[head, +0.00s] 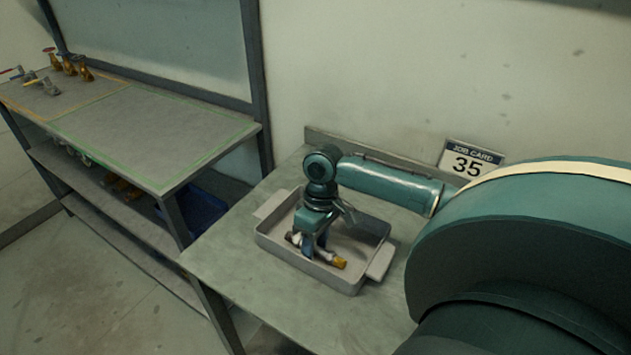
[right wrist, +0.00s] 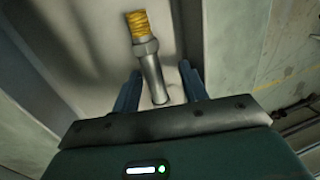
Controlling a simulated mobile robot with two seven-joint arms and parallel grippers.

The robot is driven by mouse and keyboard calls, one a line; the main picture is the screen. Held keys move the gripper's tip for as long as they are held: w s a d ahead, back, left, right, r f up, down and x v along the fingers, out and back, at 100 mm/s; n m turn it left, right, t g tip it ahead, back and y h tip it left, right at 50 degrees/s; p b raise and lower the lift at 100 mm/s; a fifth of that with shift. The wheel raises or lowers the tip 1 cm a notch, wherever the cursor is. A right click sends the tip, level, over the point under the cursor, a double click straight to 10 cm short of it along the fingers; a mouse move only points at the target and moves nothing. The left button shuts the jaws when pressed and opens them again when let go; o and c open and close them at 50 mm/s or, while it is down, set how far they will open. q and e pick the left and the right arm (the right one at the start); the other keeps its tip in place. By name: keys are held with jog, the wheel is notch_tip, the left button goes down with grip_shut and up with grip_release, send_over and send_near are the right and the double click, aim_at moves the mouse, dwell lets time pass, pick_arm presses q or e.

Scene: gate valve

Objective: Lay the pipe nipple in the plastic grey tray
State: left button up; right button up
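The pipe nipple (head: 325,255) is a silver piece with a yellow threaded end. It appears to lie inside the grey tray (head: 278,252), which rests on the table. My right gripper (head: 309,251) reaches down into the tray over the nipple and hides part of it in the head view. In the right wrist view, the nipple (right wrist: 150,68) shows its yellow thread, a hex collar and a plain silver end. The fingers of my right gripper (right wrist: 160,88) stand apart on both sides of the plain end, with gaps between. My left gripper is not in view.
A job card marked 35 (head: 469,160) stands at the back of the table (head: 225,245). A shelved bench (head: 150,135) at the left holds several valves (head: 68,65) at its far end. A blue bin (head: 203,208) sits below it. Bare tabletop surrounds the tray.

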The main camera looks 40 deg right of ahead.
jog(key=shift+r, duration=0.1)
jog(key=v, duration=1.3)
dwell(0.5)
